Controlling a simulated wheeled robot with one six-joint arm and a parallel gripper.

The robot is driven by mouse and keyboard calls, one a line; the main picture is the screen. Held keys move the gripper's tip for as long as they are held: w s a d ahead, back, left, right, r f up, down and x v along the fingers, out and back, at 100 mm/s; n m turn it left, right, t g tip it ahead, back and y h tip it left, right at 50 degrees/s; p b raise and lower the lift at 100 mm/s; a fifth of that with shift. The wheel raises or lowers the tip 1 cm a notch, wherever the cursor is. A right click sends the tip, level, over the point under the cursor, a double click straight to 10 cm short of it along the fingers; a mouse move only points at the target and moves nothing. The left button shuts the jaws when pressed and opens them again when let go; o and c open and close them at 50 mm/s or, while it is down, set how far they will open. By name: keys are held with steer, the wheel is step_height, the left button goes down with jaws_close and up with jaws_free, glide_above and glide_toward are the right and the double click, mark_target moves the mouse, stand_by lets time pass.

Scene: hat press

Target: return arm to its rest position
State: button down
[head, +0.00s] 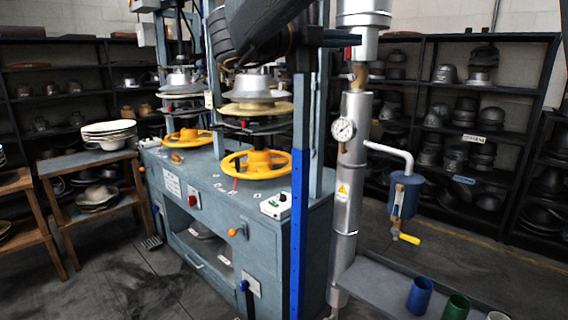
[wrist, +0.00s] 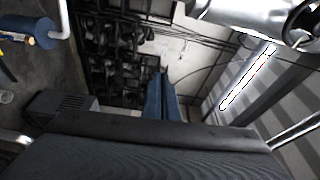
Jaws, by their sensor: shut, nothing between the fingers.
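My gripper (wrist: 162,76) shows in the wrist view as two blue-grey fingers lying together, shut and empty. They point toward hat shelves and a pale wall, clear of any surface. The dark gripper body fills the bottom of that view. In the head view, dark links of my arm cross the top middle, in front of the hat press (head: 255,200). I cannot clearly make out the fingertips there.
The press has two yellow handwheels (head: 255,165). A steel pipe with a gauge (head: 343,129) stands to its right. Blue (head: 420,295) and green cups stand on a grey ledge (head: 385,285). Wooden tables (head: 60,190) stand left; hat shelves (head: 470,120) line the back. A ceiling light (wrist: 247,77) shows in the wrist view.

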steer(key=w+a+f+n+t+y, duration=0.2)
steer(key=w+f+n+t+y, duration=0.7)
steer(key=n, duration=0.4)
step_height(320, 180, down, 15)
steer(key=a+n+g+y, duration=0.1)
steer(key=n+g+y, duration=0.3)
steer(key=n+y, duration=0.3)
steer(key=s+d+f+n+g+y, duration=0.1)
steer(key=s+d+f+n+g, duration=0.2)
steer(key=s+f, duration=0.5)
steer(key=s+f+n+g, duration=0.4)
steer(key=s+f, duration=0.3)
steer(key=f, duration=0.3)
steer(key=s+d+f+n+g, duration=0.1)
steer(key=s+d+f+g, duration=0.2)
steer(key=s, duration=0.5)
steer(key=s+d+f+n+g+h, duration=0.1)
steer(key=s+d+f+g, duration=0.2)
steer(key=s, duration=0.5)
steer(key=shift+s+f, duration=0.35)
steer(key=shift+f, duration=0.55)
